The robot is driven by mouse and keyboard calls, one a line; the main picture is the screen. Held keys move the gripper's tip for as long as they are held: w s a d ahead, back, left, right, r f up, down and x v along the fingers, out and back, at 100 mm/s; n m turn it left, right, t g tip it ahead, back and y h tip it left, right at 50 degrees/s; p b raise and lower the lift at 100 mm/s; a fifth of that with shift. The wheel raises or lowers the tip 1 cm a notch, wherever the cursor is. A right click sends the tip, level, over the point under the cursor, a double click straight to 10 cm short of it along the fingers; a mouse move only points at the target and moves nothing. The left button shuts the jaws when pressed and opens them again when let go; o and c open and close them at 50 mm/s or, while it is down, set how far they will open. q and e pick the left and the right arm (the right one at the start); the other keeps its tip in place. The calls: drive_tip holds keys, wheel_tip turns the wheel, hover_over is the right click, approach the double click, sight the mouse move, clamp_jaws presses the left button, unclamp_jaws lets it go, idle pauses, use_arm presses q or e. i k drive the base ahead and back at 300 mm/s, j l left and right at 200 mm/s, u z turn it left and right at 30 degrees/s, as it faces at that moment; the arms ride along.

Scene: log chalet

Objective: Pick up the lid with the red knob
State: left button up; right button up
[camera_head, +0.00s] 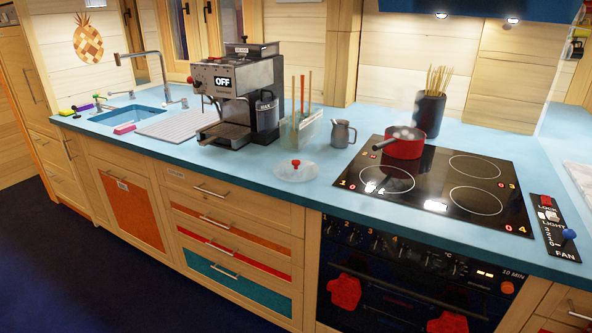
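The lid (290,174) is a pale, see-through disc with a red knob (295,163) on top. It lies flat on the blue countertop near the front edge, right of the coffee machine and left of the stove. Nothing covers it. Neither of my grippers shows in the head view.
A coffee machine (255,75), a clear holder with sticks (299,128) and a metal jug (343,133) stand behind the lid. A red saucepan (403,148) sits on the black cooktop (440,187). A dark utensil pot (429,113) stands behind. Counter around the lid's front is clear.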

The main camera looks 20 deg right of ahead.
sight(294, 169)
drive_tip(key=z, duration=1.35)
drive_tip(key=i+j, duration=0.2)
drive_tip(key=i, duration=0.15)
